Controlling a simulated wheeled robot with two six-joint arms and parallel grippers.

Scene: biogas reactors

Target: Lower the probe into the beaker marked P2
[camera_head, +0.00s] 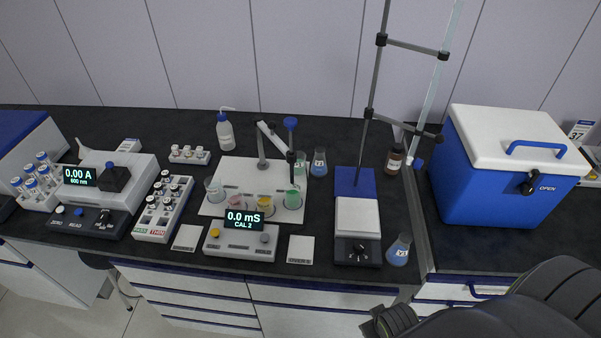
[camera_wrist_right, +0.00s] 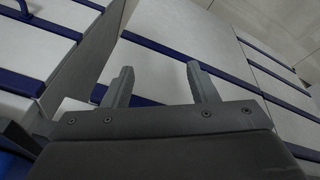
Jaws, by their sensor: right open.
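The probe (camera_head: 291,159) is a dark upright stick on a jointed white arm (camera_head: 270,138), under a blue knob (camera_head: 290,122). It hangs at the back of the green beaker (camera_head: 293,199); I cannot tell whether its tip is inside any vessel. A clear beaker (camera_head: 213,191), a pink one (camera_head: 235,201) and a yellow one (camera_head: 265,204) stand along the white board's front. Their marks are too small to read, so I cannot tell which is P2. My right gripper (camera_head: 374,323) is open and empty, in front of the bench; its spread fingers show in the right wrist view (camera_wrist_right: 160,70). My left gripper is out of view.
The meter (camera_head: 240,244) reads 0.0 mS, CAL 2, before the white board (camera_head: 212,208). Right of it stand a stirrer (camera_head: 358,218) with a tall stand (camera_head: 375,80), blue flasks (camera_head: 399,250) and a blue cooler (camera_head: 490,180).

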